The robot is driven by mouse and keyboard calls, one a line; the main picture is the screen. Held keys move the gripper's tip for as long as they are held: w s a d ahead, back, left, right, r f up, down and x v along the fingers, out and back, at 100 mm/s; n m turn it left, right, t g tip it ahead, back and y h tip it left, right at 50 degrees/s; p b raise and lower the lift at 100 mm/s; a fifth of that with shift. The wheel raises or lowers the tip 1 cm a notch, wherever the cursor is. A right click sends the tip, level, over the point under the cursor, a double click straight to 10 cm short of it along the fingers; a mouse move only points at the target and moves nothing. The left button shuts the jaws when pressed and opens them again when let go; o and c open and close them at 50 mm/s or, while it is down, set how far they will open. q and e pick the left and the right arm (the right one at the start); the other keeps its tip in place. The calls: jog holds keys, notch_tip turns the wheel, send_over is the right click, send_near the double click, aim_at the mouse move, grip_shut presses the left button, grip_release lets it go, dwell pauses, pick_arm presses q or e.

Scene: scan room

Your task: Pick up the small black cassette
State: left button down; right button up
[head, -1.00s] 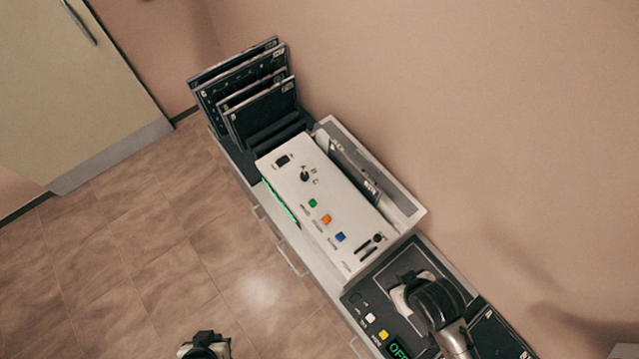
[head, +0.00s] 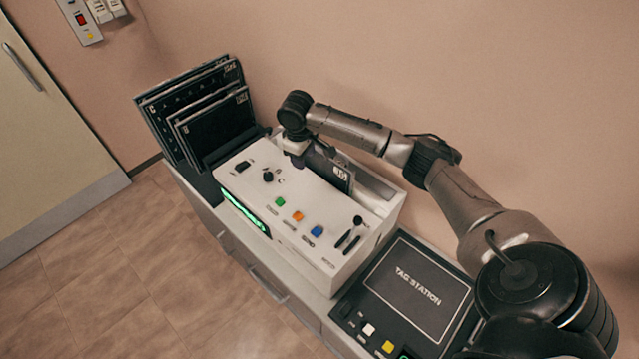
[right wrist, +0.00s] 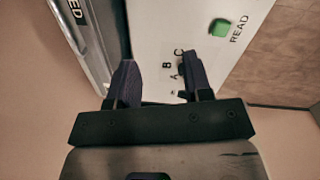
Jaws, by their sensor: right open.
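Black cassettes stand upright in a rack at the left end of the counter in the head view. Larger ones are at the back, and a smaller black cassette (head: 215,122) is in front. Another dark plate with a white label (head: 340,170) stands in the slot of the white reader box (head: 290,215). My right gripper (head: 298,158) is open and points down at the reader's far end, right of the rack. In the right wrist view, its two fingers (right wrist: 160,85) are apart over the white panel, with no cassette between them. My left gripper is out of view.
The reader panel has a selector knob (head: 268,176) and green, orange and blue buttons. A dark tag station (head: 415,285) lies to its right, partly behind my right arm. A wall closes off the back; the floor at front left is clear.

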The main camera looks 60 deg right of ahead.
jog(key=d+r+m, duration=0.1)
jog(key=d, duration=0.2)
jog(key=d+r+b, duration=0.1)
jog(key=d+r, duration=0.1)
jog(key=d+r+m+b, duration=0.1)
jog(key=d+r, duration=0.1)
jog(key=d, duration=0.1)
jog(key=shift+s+d+m+y, duration=0.2)
jog(key=shift+d+m+y, duration=0.1)
jog(key=shift+d, duration=0.05)
jog(key=shift+d+f+b, duration=0.2)
jog(key=shift+d+b, duration=0.05)
jog(key=shift+b, duration=0.1)
send_over(321, 157)
jog(key=d, duration=0.2)
jog(key=f, duration=0.6)
jog(key=shift+w+a+f, duration=0.15)
jog(key=shift+w+a, duration=0.1)
jog(key=shift+w, duration=0.1)
jog(key=shift+s+a+f+b, duration=0.1)
jog(key=shift+a+f+b, duration=0.1)
jog(key=shift+f, duration=1.1)
jog(key=shift+a+f+b, duration=0.1)
jog(key=shift+f+b, duration=0.1)
jog(key=shift+f, duration=1.7)
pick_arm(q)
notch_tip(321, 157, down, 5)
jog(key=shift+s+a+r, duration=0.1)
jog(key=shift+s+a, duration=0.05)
